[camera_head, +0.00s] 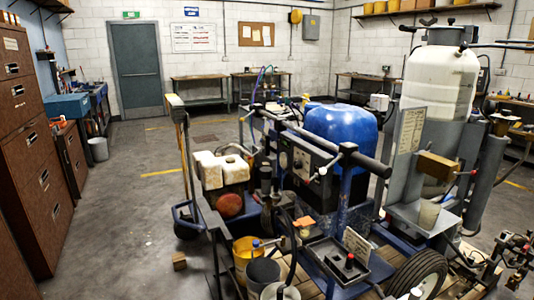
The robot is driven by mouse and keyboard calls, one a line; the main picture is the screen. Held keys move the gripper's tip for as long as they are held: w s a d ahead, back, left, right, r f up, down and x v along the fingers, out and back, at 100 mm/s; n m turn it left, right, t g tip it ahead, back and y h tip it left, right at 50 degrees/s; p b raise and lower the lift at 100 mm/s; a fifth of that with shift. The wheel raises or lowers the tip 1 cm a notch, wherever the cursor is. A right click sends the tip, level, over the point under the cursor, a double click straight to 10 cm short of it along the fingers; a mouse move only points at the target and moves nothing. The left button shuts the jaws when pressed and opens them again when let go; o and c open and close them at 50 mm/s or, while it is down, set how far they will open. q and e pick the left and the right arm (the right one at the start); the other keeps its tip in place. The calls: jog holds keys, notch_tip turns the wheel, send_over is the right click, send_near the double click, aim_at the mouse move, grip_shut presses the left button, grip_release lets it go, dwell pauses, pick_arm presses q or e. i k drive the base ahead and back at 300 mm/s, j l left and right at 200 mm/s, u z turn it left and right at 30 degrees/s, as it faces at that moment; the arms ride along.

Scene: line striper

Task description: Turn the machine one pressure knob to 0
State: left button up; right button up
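A blue-framed line striper (342,205) stands at the centre right, with a blue tank (343,127) on top and a black handlebar (330,143) across it. Its dark control panel (303,163) faces me on an angle. Small round fittings and pale marks show on the panel, but they are too small to read a knob setting or to tell which is the pressure knob. Neither of my grippers is visible.
A second machine with a white tank (440,82) stands close on the right. Buckets, including a yellow one (243,262), crowd the striper's front. Brown drawer cabinets (38,185) line the left. The grey floor (120,235) between is mostly clear.

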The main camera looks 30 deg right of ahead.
aim_at(298, 165)
jog(key=i+z, duration=0.15)
jog(key=i, duration=0.3)
jog(key=i+j+z, duration=0.15)
jog(key=i, duration=0.25)
jog(key=i+j+z, duration=0.15)
jog(key=i, duration=0.3)
jog(key=i+j+z, duration=0.15)
jog(key=i, duration=0.25)
